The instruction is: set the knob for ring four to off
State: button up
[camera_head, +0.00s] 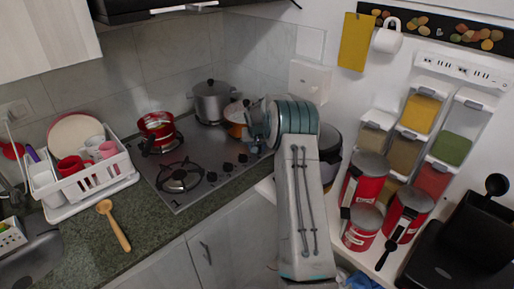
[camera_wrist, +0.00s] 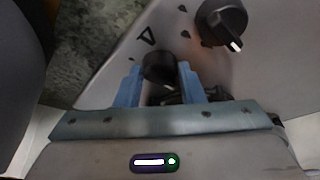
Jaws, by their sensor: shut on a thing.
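The grey cooktop (camera_head: 165,185) is set in the dark green counter, with a row of black knobs along its right front edge. In the wrist view, my gripper (camera_wrist: 158,80) has its two blue fingers on either side of a black knob (camera_wrist: 158,66) and is shut on it. Small marks are printed on the panel beside this knob, but its exact setting cannot be read. A second black knob (camera_wrist: 220,22) with a white pointer mark sits free at the upper right. In the head view, my arm hides the held knob and most of the gripper.
A red pot (camera_head: 157,128), a steel pot (camera_head: 212,103) and an orange pot (camera_head: 238,120) stand on the cooktop. A dish rack (camera_head: 95,185) and a wooden spoon (camera_head: 114,226) are at the left. Red canisters (camera_head: 363,232) stand right of my arm.

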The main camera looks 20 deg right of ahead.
jog(key=o, duration=1)
jog(key=shift+r, duration=0.1)
jog(key=b+v, duration=0.3)
jog(key=v, duration=1)
jog(key=shift+r, duration=0.3)
jog(key=shift+s+a, duration=0.1)
jog(key=shift+s, duration=0.05)
jog(key=s+a+r+n, duration=0.2)
jog(key=s+a+r, duration=0.4)
jog(key=s+a, duration=0.25)
jog(key=s+a+f+n, duration=0.1)
jog(key=s+a, duration=0.2)
jog(key=s, duration=0.7)
jog(key=s+a+n+y, duration=0.1)
jog(key=s+a, duration=0.3)
jog(key=s, duration=0.7)
jog(key=s+a+f+g, duration=0.1)
jog(key=s+a, duration=0.2)
jog(key=s, duration=0.8)
jog(key=shift+a+f+n+y, duration=0.2)
jog(key=shift+f+n+y, duration=0.15)
jog(key=shift+n+y, duration=0.05)
